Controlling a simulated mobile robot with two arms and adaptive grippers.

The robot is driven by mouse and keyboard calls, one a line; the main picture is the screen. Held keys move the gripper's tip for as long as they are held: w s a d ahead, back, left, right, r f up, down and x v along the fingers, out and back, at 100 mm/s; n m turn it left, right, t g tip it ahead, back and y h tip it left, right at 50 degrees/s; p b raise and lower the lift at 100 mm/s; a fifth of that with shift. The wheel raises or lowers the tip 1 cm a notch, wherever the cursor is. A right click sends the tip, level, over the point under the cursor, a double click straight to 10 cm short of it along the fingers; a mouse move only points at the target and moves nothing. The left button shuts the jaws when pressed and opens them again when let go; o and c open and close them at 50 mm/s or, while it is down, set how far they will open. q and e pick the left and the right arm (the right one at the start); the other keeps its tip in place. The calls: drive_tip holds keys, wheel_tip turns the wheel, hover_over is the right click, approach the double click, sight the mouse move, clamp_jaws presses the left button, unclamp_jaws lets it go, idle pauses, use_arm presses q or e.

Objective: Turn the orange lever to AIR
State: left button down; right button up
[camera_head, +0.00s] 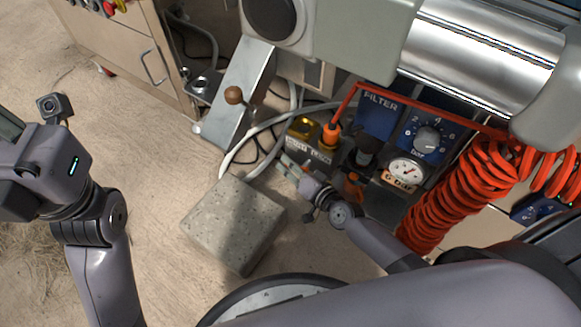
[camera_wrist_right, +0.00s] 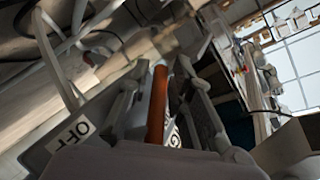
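The orange lever (camera_wrist_right: 157,105) shows in the right wrist view as a narrow upright bar. My right gripper (camera_wrist_right: 160,78) is open, with one finger on each side of the lever and a visible gap on the left. In the head view my right gripper (camera_head: 290,168) is at the front of the small panel (camera_head: 304,143) and hides the lever. My left arm is at the left edge, its fingers outside the picture.
A blue FILTER unit (camera_head: 380,112), a round gauge (camera_head: 406,172) and a coiled orange hose (camera_head: 450,205) crowd the right side. A concrete block (camera_head: 235,222) stands on the floor below the gripper. Floor at left is clear.

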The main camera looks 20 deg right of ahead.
clamp_jaws()
idle(0.5)
